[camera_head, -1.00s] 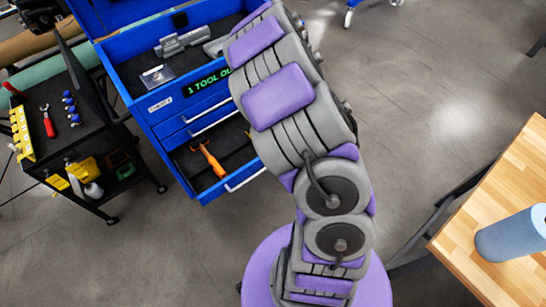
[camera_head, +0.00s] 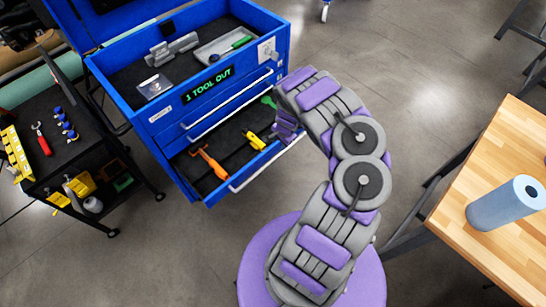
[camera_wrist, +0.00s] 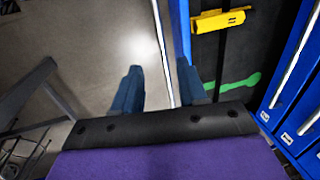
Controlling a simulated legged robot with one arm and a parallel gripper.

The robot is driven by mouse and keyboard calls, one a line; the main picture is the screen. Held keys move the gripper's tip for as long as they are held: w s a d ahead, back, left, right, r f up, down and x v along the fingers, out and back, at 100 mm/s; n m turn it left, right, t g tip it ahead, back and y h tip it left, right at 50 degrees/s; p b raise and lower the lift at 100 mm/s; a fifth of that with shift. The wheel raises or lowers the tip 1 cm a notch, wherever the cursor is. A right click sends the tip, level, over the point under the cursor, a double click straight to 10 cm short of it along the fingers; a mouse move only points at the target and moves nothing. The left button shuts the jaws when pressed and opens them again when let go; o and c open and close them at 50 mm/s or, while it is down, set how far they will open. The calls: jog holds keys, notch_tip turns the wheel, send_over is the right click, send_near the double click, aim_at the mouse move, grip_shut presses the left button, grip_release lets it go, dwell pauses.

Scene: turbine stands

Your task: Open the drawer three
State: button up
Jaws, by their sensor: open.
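The blue tool cabinet (camera_head: 165,122) stands at the upper left of the head view. Its lowest visible drawer (camera_head: 232,184) is pulled out, showing a dark liner with an orange hammer (camera_head: 210,163), a yellow tool (camera_head: 255,140) and a green tool. I cannot read which drawer number it bears. My gripper (camera_wrist: 160,78) is open at this drawer's front. Contact is unclear. In the head view my gripper (camera_head: 286,125) is at the drawer's right end, fingertips hidden.
Shut drawer fronts with pale handles (camera_head: 228,112) are above the open drawer. The cabinet top holds a green screwdriver (camera_head: 238,42) and other tools. A black cart (camera_head: 70,150) stands left. A wooden table (camera_head: 490,200) with a blue roll (camera_head: 505,203) is right. Floor between is clear.

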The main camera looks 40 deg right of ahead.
aim_at(275, 158)
jog(key=w+f+b, duration=0.1)
jog(key=f+b, duration=0.1)
jog(key=f, duration=0.3)
jog(key=w+f+b, duration=0.1)
jog(key=f+b, duration=0.2)
jog(key=f, duration=0.2)
jog(key=w+f+b, duration=0.1)
jog(key=f+b, duration=0.2)
jog(key=f, duration=0.3)
jog(key=shift+w+d+f+b, duration=0.15)
jog(key=shift+d+f+b, duration=0.25)
jog(key=shift+f, duration=0.2)
jog(key=shift+a, duration=0.2)
jog(key=shift+r, duration=0.1)
jog(key=shift+c, duration=0.8)
grip_shut()
jog(key=shift+d, duration=0.1)
